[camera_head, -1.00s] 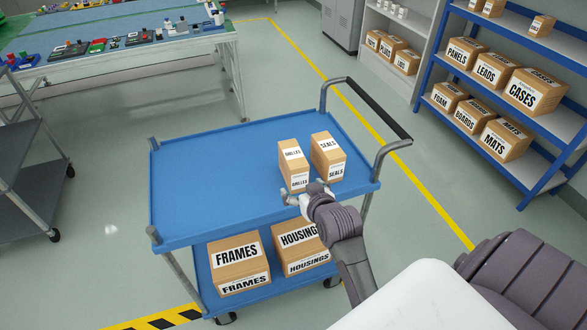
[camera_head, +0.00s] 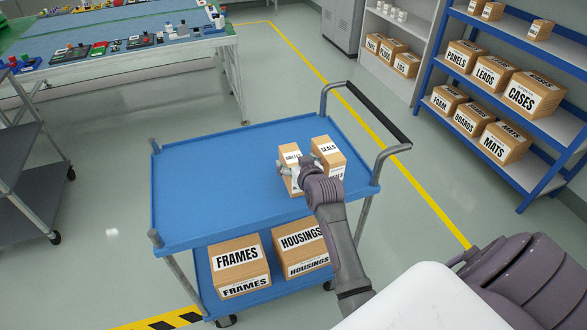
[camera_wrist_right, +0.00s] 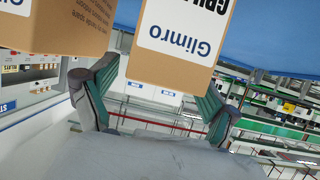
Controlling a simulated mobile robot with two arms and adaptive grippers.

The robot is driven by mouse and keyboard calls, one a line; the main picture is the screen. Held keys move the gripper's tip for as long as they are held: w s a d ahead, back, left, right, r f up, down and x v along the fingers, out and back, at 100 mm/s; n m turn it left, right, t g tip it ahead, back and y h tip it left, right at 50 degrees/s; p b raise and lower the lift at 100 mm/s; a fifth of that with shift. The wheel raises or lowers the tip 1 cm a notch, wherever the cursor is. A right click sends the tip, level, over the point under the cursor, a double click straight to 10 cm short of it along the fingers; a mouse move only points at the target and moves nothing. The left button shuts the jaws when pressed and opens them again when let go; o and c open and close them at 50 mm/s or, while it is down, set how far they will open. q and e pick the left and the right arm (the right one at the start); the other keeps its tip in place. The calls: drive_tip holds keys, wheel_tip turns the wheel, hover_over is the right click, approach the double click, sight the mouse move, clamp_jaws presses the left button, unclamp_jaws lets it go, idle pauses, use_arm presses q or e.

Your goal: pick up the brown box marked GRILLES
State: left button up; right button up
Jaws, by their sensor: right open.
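The brown GRILLES box (camera_head: 290,149) stands on the blue top deck of the cart (camera_head: 210,190), its lower front hidden by my right gripper (camera_head: 296,169). The right gripper is open, its fingertips on either side of the box's near end. In the right wrist view, the GRILLES box (camera_wrist_right: 180,45) shows upside down between the spread fingers of the right gripper (camera_wrist_right: 155,95), with its white Glimro label facing the camera. I cannot tell whether a finger touches it. My left gripper is not in view.
The SEALS box (camera_head: 329,155) stands close to the right of the GRILLES box; it shows at left in the wrist view (camera_wrist_right: 60,25). FRAMES (camera_head: 239,266) and HOUSINGS (camera_head: 301,247) boxes sit on the lower deck. The top deck's left side is clear. A handle (camera_head: 375,112) rises at right.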

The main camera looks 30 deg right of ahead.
drive_tip(key=shift+x, duration=1.45)
drive_tip(key=shift+r, duration=0.1)
drive_tip(key=c, duration=1.5)
